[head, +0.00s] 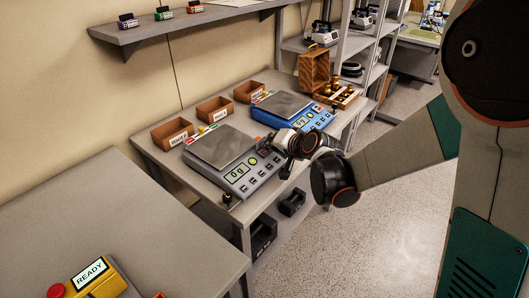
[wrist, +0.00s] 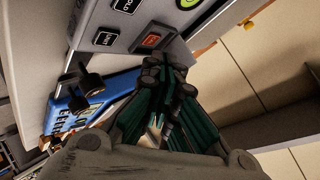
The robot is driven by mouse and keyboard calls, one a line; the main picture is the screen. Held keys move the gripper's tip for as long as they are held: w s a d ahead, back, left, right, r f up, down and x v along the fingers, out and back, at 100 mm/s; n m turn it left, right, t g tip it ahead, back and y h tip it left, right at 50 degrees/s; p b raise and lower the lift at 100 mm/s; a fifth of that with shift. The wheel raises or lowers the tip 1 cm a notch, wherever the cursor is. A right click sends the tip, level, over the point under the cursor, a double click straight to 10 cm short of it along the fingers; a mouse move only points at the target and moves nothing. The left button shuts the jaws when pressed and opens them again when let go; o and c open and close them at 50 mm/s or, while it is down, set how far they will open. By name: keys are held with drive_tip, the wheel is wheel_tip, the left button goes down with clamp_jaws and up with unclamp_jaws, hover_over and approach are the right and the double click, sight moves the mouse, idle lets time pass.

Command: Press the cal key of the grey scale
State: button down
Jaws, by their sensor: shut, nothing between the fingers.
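The grey scale (head: 228,182) stands on the bench with its display reading "0g" and its plate empty. In the wrist view its front panel (wrist: 172,14) fills the top, with a UNIT key (wrist: 105,39), a HOLD key (wrist: 127,5) and an orange-red key (wrist: 152,40) whose label I cannot read clearly. My gripper (head: 268,147) is at the right end of the grey scale in the head view. In the wrist view my gripper (wrist: 165,65) is shut and empty, its tips close to the orange-red key. I cannot tell whether they touch it.
A blue scale (head: 303,118) stands behind, beyond my gripper. Small brown bins (head: 172,134) line the back of the bench. A dark knob (head: 227,198) is at the grey scale's front corner. A wooden crate (head: 313,68) stands farther back. The near table (head: 110,215) is mostly clear.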

sight(274, 158)
drive_tip(key=shift+a+f, duration=0.1)
drive_tip(key=shift+f, duration=0.3)
drive_tip(key=shift+w+f, duration=0.1)
drive_tip(key=shift+f, duration=0.2)
idle(0.8)
drive_tip(key=shift+r, duration=0.2)
drive_tip(key=shift+r+p, duration=0.35)
drive_tip(key=shift+r, duration=0.2)
drive_tip(key=shift+r, duration=0.1)
drive_tip(key=r+p, duration=0.2)
drive_tip(key=r, duration=0.1)
drive_tip(key=s+d+r+p, duration=0.1)
drive_tip(key=shift+d+r, duration=0.1)
drive_tip(key=shift+r, duration=0.2)
drive_tip(key=shift+s, duration=0.1)
idle(0.8)
